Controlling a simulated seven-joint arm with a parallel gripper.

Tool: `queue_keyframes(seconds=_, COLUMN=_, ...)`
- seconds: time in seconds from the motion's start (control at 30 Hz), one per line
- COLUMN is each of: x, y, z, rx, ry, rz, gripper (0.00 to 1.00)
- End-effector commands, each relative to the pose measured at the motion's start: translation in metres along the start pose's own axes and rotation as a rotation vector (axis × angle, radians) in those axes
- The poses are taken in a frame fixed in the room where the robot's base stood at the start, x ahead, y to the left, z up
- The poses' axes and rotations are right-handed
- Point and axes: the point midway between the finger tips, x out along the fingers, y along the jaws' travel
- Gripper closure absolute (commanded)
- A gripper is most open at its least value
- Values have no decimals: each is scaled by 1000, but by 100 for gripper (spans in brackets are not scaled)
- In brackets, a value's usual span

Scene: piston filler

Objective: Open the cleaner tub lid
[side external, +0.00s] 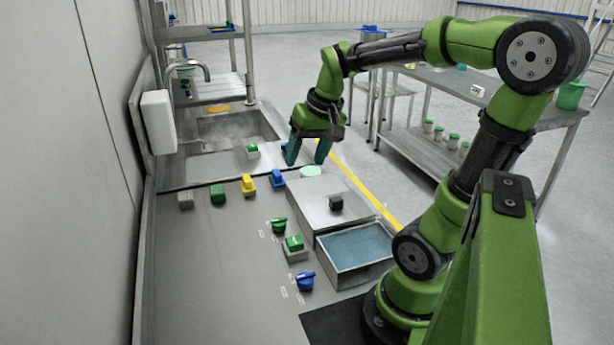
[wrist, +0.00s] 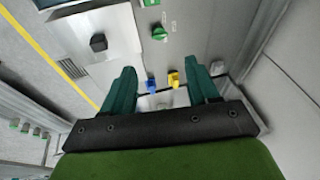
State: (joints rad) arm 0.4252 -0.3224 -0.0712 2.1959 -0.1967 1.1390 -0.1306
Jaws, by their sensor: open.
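A flat steel lid (side external: 312,208) with a black block-shaped knob (side external: 336,203) lies level on a box on the counter. An open steel tub (side external: 327,270) of blue liquid adjoins it on the near side. I cannot tell which of the two is the cleaner tub. In the wrist view the lid (wrist: 120,30) and knob (wrist: 98,42) show at upper left, outside my fingers. My gripper (side external: 306,160) is open and empty, pointing down above the counter beyond the lid's far edge. It also shows in the wrist view (wrist: 162,88).
Green (side external: 218,195), yellow (side external: 248,184) and blue (side external: 277,179) handles line the counter left of the lid. A pale round piece (side external: 311,171) sits below my gripper. A sink (side external: 230,130) lies beyond. A wall is at left; a steel table (side external: 490,90) is at right.

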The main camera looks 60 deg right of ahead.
Motion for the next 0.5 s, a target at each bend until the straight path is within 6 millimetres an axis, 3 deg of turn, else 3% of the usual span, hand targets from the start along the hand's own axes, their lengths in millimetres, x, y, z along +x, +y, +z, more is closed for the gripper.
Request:
queue_keyframes(seconds=0.03, x=2, y=27, z=-17, rx=50, ry=-47, rz=55, gripper=40)
queue_keyframes(seconds=0.1, x=1, y=58, z=-33, rx=89, ry=-109, rz=116, gripper=40)
queue_keyframes(seconds=0.2, x=-5, y=93, z=-47, rx=115, ry=-191, rz=178, gripper=40)
queue_keyframes(seconds=0.37, x=-20, y=98, z=-48, rx=72, ry=-247, rz=198, gripper=40)
queue_keyframes(seconds=0.5, x=-10, y=98, z=-42, rx=59, ry=-263, rz=192, gripper=40)
